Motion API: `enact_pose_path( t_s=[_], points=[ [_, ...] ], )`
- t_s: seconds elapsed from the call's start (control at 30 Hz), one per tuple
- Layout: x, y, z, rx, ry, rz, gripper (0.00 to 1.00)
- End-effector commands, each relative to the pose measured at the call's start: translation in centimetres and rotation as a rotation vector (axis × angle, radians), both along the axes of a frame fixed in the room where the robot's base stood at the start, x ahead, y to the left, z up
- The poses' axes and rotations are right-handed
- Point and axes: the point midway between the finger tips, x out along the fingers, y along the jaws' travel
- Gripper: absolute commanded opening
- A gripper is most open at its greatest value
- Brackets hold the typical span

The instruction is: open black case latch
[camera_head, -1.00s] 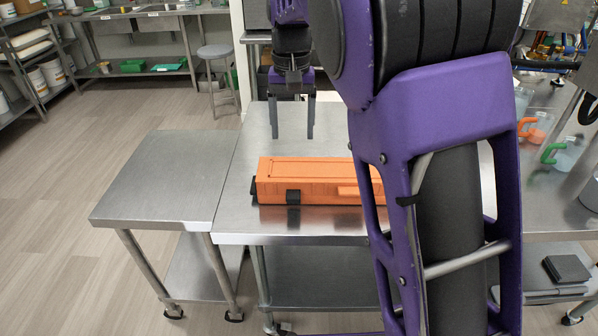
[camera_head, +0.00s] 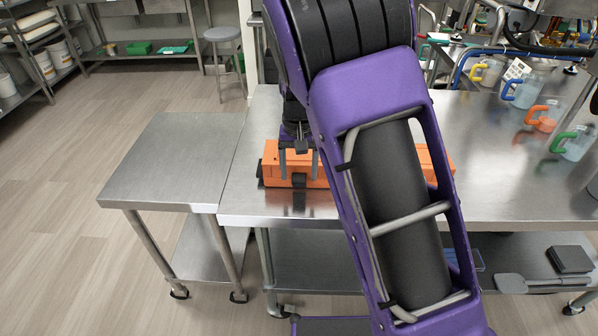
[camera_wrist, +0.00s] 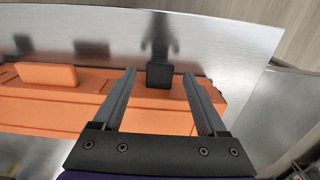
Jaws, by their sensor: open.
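The long orange case (camera_head: 437,162) lies on the steel table, and my arm hides its middle in the head view. It also fills much of the wrist view (camera_wrist: 55,113). A small black latch (camera_head: 299,180) sits on its front side near the left end. In the wrist view the same latch (camera_wrist: 158,75) lies between my fingertips, with a gap on each side. My gripper (camera_head: 299,177) is open and empty, its fingers pointing down over the case; it also shows in the wrist view (camera_wrist: 159,73). I cannot tell whether the fingers touch the case.
The steel table (camera_head: 245,195) is bare in front of the case. A lower steel table (camera_head: 170,160) stands at the left, empty. Several pitchers with coloured handles, one green-handled (camera_head: 575,143), stand at the right. A black block (camera_head: 570,259) lies on the lower shelf.

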Motion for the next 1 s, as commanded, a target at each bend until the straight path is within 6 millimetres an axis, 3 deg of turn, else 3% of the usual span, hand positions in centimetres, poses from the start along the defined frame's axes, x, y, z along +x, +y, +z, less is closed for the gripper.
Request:
enact_pose_path(
  t_s=[0.37,0.8,1.0],
  points=[
    [0.00,-0.01,-0.77,0.000,0.000,0.000,0.75],
    [0.01,-0.01,-0.73,0.000,-0.001,0.000,0.00],
    [-0.02,0.01,-0.75,0.001,-0.006,0.000,0.00]
  ],
)
